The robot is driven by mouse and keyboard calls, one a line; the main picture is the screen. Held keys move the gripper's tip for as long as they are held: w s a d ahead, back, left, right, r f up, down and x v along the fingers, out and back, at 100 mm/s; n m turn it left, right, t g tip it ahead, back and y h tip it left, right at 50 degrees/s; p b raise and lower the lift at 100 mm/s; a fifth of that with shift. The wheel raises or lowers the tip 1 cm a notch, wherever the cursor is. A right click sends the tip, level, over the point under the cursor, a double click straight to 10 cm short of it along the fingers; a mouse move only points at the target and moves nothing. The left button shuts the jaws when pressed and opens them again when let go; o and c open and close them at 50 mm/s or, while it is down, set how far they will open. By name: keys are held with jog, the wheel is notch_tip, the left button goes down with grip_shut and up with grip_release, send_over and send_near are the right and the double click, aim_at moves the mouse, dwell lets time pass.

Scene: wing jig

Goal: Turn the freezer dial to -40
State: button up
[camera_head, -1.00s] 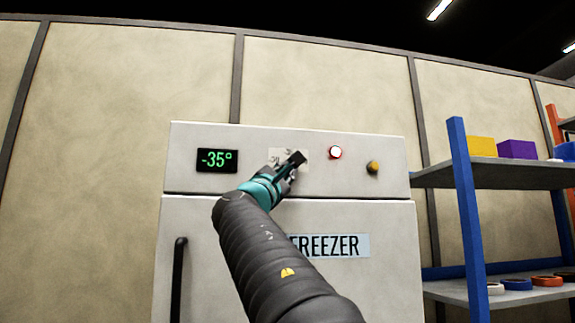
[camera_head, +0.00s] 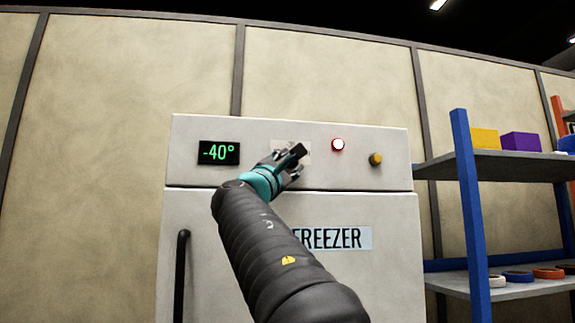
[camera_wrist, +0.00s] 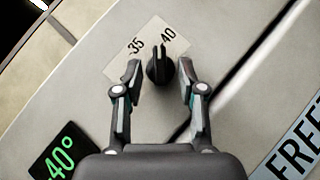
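The freezer (camera_head: 192,230) is a pale cabinet. Its display (camera_head: 219,153) reads -40° in green, and the display also shows in the wrist view (camera_wrist: 60,155). The black dial (camera_wrist: 159,70) sits on a pale scale plate (camera_wrist: 120,67) marked -35 and 40, its upper end between the two marks. My gripper (camera_wrist: 159,66) is open, one finger on each side of the dial, with a visible gap at each side. In the head view my gripper (camera_head: 292,162) is in front of the plate and hides most of the dial.
A black door handle (camera_head: 181,275) is at lower left. A blue-post shelf (camera_head: 467,190) with boxes and rings stands at the right.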

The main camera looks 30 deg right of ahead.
jog(key=shift+a+f, duration=0.1)
jog(key=v, duration=1.1)
jog(key=shift+s+a, duration=0.3)
jog(key=shift+s, duration=0.05)
jog(key=w+f+m+g+y, duration=0.15)
jog(key=w+f+y, duration=0.3)
jog(key=f, duration=0.75)
jog(key=s+f+m+g+y, duration=0.2)
jog(key=f+y, duration=0.1)
jog(key=f, duration=0.7)
jog(key=s+f+m+g+y, duration=0.2)
jog(key=f+y, duration=0.1)
jog(key=f, duration=0.7)
jog(key=s+a+f+m+g+y, duration=0.2)
jog(key=s+a+f+m+y, duration=0.1)
jog(key=s+f, duration=0.8)
jog(key=s+a+f+m+g+y, duration=0.1)
jog(key=s+a+f+m+y, duration=0.3)
jog(key=s+f, duration=0.7)
jog(key=shift+f+m+g+y, duration=0.35)
jog(key=shift+f+m+y, duration=0.4)
jog(key=shift+f+m, duration=0.3)
